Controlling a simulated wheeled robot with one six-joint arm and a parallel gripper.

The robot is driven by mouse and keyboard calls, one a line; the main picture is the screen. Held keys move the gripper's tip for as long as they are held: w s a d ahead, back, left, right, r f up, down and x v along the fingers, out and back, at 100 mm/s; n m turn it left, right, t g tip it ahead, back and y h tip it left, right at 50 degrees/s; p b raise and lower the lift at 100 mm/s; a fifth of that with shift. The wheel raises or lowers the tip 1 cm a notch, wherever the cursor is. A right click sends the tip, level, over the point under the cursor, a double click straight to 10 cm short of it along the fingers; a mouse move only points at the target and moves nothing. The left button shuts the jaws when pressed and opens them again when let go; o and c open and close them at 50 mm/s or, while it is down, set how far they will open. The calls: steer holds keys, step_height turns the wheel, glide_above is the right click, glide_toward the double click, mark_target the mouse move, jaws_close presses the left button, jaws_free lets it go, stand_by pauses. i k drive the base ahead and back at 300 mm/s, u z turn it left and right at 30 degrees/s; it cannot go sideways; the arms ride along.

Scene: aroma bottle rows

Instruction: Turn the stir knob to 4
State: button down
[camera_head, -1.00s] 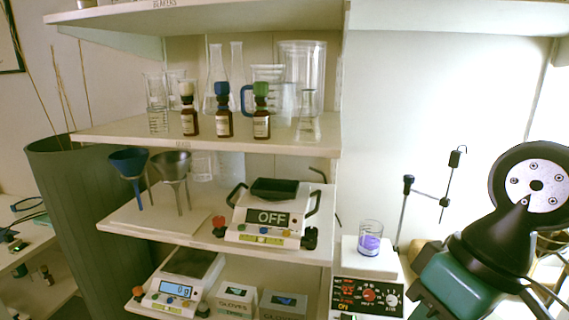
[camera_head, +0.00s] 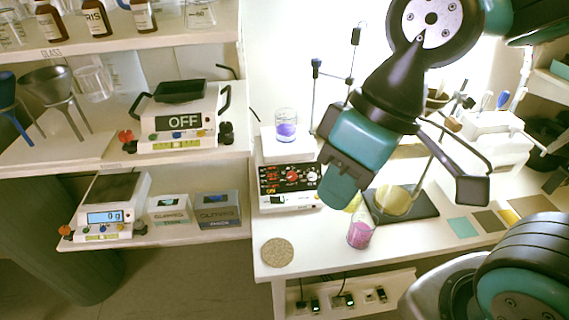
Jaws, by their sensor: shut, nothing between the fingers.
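The stirrer hot plate (camera_head: 285,147) stands on the bench with a white top and a black front panel (camera_head: 267,180). The panel has a red knob (camera_head: 291,179) in the middle and another dial (camera_head: 313,172) at its right end, close to my gripper in the picture. The knob labels and settings are too small to read. A beaker of purple liquid (camera_head: 286,129) stands on the plate. My gripper (camera_head: 338,188) is shut and empty, pointing down just right of the panel. Its fingertips are hard to make out, and contact with the panel cannot be told.
A glass of pink contents (camera_head: 361,234) stands below my gripper, with a dark mat (camera_head: 425,203) to its right. A round cork mat (camera_head: 277,252) lies at the bench's front left. A metal stand (camera_head: 315,95) rises behind the plate. Shelves with balances (camera_head: 180,120) are left.

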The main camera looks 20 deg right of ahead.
mark_target(311, 176)
steer(key=k, duration=0.5)
steer(key=u, duration=1.7)
steer(key=i, duration=1.2)
steer(key=z, duration=2.15)
